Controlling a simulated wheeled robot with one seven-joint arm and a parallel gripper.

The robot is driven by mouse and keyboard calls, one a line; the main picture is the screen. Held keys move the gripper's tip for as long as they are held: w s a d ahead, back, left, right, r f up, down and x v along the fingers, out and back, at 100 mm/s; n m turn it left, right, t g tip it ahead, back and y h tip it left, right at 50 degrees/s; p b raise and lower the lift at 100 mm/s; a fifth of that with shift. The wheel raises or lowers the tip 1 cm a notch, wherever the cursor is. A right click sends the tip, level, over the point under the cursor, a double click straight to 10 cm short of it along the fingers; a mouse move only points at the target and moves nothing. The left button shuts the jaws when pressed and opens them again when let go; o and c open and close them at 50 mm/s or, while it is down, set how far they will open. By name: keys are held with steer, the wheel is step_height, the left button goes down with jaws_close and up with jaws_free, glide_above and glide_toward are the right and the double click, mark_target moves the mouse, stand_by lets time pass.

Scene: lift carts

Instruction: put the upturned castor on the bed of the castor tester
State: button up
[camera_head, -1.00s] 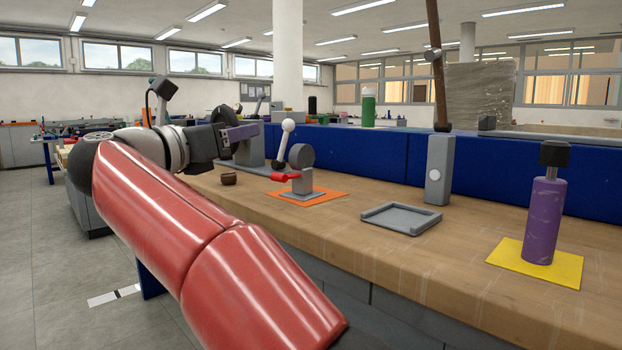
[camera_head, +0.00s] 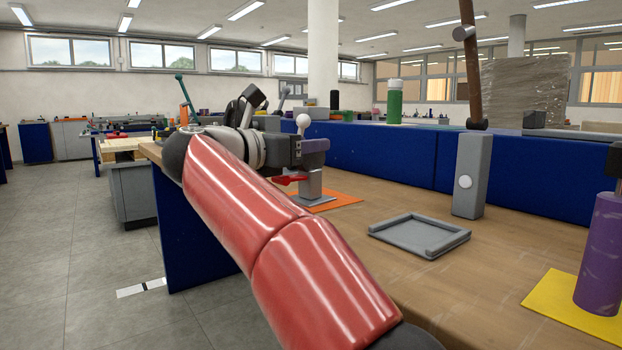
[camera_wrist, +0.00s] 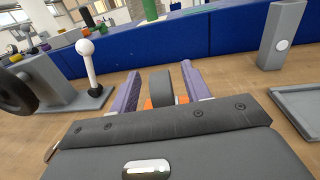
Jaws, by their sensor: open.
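The upturned castor stands on an orange mat (camera_head: 345,199), with its grey fork (camera_head: 311,183) and red pedal (camera_head: 289,180) showing in the head view. My gripper (camera_head: 313,147) hides its wheel there. In the wrist view the grey wheel (camera_wrist: 160,87) shows between the two purple fingers of my open gripper (camera_wrist: 158,71), with gaps at both sides; I cannot tell how deep it sits between them. What looks like the castor tester, a grey body (camera_wrist: 58,82) with a dark wheel and a white-knobbed lever (camera_wrist: 88,62), is at the left of the wrist view. Its bed is not clearly visible.
A shallow grey tray (camera_head: 385,238) lies on the wooden bench. A grey upright block (camera_head: 470,175) stands behind it. A purple cylinder (camera_head: 598,250) stands on a yellow mat (camera_head: 548,297) at right. A blue panel (camera_head: 400,155) runs along the back.

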steer(key=shift+x, duration=0.8)
steer(key=shift+c, duration=0.5)
jaws_close()
